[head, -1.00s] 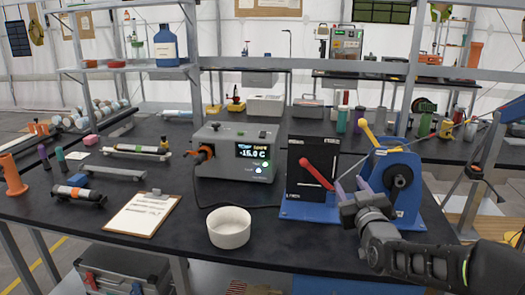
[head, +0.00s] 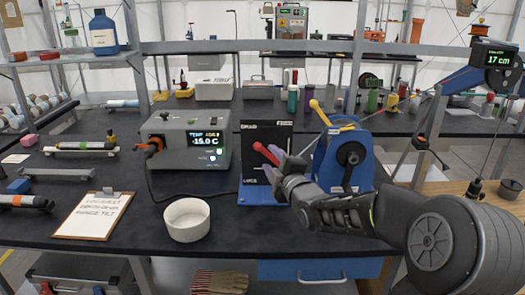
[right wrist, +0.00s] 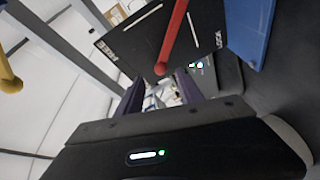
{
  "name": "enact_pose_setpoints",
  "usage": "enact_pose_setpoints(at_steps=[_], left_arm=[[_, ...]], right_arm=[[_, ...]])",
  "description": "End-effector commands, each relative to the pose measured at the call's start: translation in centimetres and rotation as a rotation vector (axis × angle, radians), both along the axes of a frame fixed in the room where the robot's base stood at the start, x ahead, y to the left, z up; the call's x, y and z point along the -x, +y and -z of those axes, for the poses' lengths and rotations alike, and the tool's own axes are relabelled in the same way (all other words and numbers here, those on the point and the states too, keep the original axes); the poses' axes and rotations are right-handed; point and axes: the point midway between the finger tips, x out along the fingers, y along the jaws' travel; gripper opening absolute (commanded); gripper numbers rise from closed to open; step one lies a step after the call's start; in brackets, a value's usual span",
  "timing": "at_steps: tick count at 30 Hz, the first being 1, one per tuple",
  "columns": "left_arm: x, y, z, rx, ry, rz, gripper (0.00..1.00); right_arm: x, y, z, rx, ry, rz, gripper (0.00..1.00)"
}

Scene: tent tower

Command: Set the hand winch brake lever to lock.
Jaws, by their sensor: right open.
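The red brake lever (head: 262,152) is mounted on a black panel (head: 283,138) with small white labels, beside the blue hand winch (head: 358,132). It slants down to the right in the head view. My right gripper (head: 281,163) is open at the lever's lower end, and its purple fingers partly hide that end. In the right wrist view, the lever's round red tip (right wrist: 160,68) appears in line with the gap between the fingers (right wrist: 158,92). I cannot tell whether they touch it. My left gripper is out of view.
The winch's yellow-knobbed handle (head: 318,110) rises just above and right of the lever. A grey display box (head: 180,145), white bowl (head: 187,220) and clipboard (head: 95,215) stand to the left. The black tabletop in front of the panel is mostly clear.

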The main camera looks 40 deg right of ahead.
Motion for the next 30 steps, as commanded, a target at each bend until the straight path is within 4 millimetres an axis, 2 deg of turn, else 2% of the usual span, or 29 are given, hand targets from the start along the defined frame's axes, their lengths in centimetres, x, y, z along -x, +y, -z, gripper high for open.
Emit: enact_pose_setpoints(at_steps=[9, 13, 24, 30], left_arm=[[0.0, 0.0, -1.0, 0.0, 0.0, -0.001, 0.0], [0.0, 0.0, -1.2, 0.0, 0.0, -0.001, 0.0], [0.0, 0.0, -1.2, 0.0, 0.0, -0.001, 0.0], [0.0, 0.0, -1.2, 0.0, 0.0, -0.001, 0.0]], right_arm=[[-4.6, -1.2, 0.1, 0.001, 0.002, -0.002, 0.44], [-5.9, -1.6, 0.2, 0.001, 0.001, -0.001, 0.44], [-6.5, -1.7, 0.2, -0.001, -0.001, -0.001, 0.43], [-6.4, -1.7, 0.2, -0.001, -0.001, -0.001, 0.27]])
